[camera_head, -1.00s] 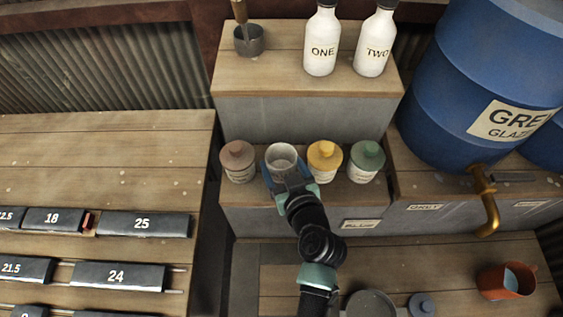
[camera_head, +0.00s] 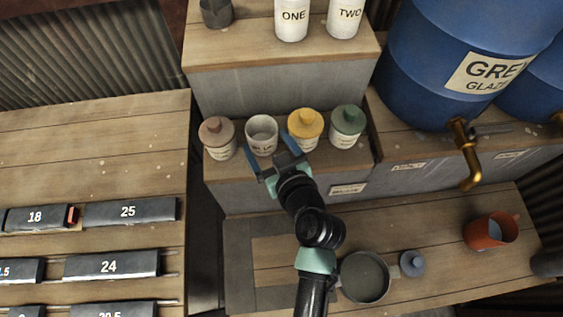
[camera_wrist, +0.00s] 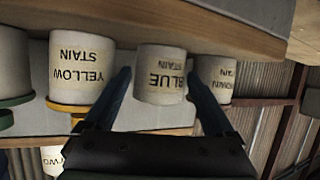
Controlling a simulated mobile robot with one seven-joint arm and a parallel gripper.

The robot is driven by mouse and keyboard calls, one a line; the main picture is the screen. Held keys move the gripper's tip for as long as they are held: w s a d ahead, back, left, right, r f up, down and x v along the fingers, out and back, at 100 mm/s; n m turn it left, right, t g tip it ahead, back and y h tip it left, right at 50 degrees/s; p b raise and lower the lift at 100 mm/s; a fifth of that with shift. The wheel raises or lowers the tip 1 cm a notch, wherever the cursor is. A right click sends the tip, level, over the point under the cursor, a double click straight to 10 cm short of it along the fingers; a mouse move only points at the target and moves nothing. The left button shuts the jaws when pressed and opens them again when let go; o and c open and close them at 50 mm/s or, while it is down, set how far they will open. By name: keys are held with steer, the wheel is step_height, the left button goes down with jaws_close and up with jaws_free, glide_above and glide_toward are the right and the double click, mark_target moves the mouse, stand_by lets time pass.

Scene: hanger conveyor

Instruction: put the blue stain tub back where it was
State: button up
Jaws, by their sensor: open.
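The blue stain tub (camera_head: 262,134) is a white, lidless tub standing upright on the wooden shelf, between the brown-lidded tub (camera_head: 218,138) and the yellow-lidded tub (camera_head: 305,129). Its "BLUE STAIN" label shows upside down in the wrist view (camera_wrist: 161,75). My gripper (camera_head: 275,160) is open just in front of it. In the wrist view, my blue fingers (camera_wrist: 158,92) are spread to either side of the tub's near part, with gaps visible. A blue-grey lid (camera_head: 412,263) lies on the lower bench.
A green-lidded tub (camera_head: 347,126) stands right of the yellow one, so neighbours are close on both sides. A pan (camera_head: 364,277) and an orange mug (camera_head: 491,230) are on the lower bench. A blue barrel (camera_head: 450,60) with a brass tap stands at right.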

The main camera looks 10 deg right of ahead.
steer(key=b+v, duration=0.1)
steer(key=v, duration=0.7)
steer(key=shift+s+d+r, duration=0.15)
steer(key=shift+s+r, duration=0.05)
steer(key=shift+s, duration=0.1)
steer(key=w+r+t+h, duration=0.1)
steer(key=w+r+t, duration=0.3)
steer(key=r, duration=0.8)
steer(key=w+r+t+h, duration=0.1)
steer(key=w+r, duration=0.5)
steer(key=r, duration=0.6)
steer(key=s+a+r+m+t, duration=0.1)
steer(key=s+r+t, duration=0.2)
steer(key=r, duration=0.7)
steer(key=s+a+r+m+t+h, duration=0.1)
steer(key=s+r+t, duration=0.2)
steer(key=r, duration=0.6)
steer(key=s+a+r+m+t+h, duration=0.1)
steer(key=s+r+t, duration=0.2)
steer(key=r, duration=0.7)
steer(key=shift+s+a+r+m, duration=0.25)
steer(key=shift+a+r+m, duration=0.05)
steer(key=shift+m, duration=0.1)
